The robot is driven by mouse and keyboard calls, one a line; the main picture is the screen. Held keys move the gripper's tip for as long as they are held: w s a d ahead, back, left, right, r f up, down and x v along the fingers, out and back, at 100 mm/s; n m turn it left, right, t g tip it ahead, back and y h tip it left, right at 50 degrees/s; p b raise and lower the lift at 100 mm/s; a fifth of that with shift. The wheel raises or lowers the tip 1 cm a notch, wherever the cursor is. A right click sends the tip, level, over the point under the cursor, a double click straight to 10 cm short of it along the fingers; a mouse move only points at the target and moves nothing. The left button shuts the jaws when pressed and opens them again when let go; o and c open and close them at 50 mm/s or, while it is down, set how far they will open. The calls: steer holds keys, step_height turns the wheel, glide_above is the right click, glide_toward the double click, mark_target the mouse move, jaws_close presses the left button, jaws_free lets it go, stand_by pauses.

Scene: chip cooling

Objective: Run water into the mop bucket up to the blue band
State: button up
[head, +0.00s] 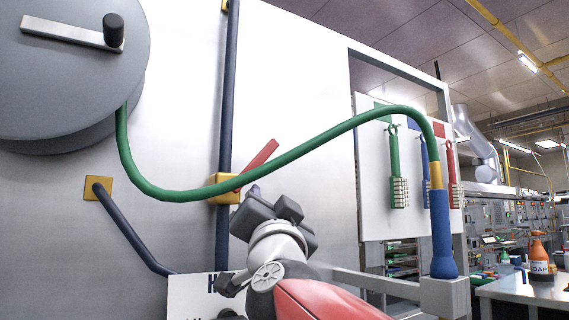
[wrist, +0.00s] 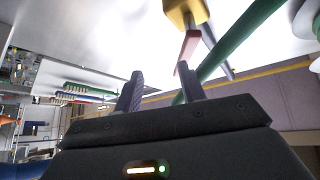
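A yellow valve (head: 226,190) sits on the dark vertical pipe (head: 229,110). Its red lever (head: 262,157) slants up to the right. In the wrist view the valve (wrist: 186,11) and lever (wrist: 188,48) lie ahead of my gripper (wrist: 161,85). My gripper is open and empty, its fingers apart; in the head view it (head: 262,199) is just below and right of the lever. The lever's lower end appears close to the right finger; contact cannot be told. A green hose (head: 300,150) runs to a blue nozzle (head: 440,230), upright at a grey bracket. No mop bucket or blue band shows.
A grey hose reel (head: 60,85) with a crank is on the wall at upper left. A white board (head: 375,200) with green, blue and red brushes hangs at right. A partly hidden sign (head: 190,295) is below my gripper. An orange soap bottle (head: 539,258) stands on a table at far right.

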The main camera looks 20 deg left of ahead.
mark_target(265, 155)
steer(key=w+a+r+m+t+h+p, duration=0.1)
steer(key=w+r+m, duration=0.1)
steer(key=r, duration=0.1)
steer(key=w+a+r+m+h+p, duration=0.1)
steer(key=w+r+m+p, duration=0.1)
steer(key=r, duration=0.1)
steer(key=w+a+r+m+t+h+p, duration=0.1)
steer(key=w+r+h, duration=0.1)
steer(key=r, duration=0.2)
steer(key=shift+a+m+t+p, duration=0.2)
steer(key=shift+m+t+p, duration=0.1)
steer(key=shift+m+p, duration=0.1)
jaws_close()
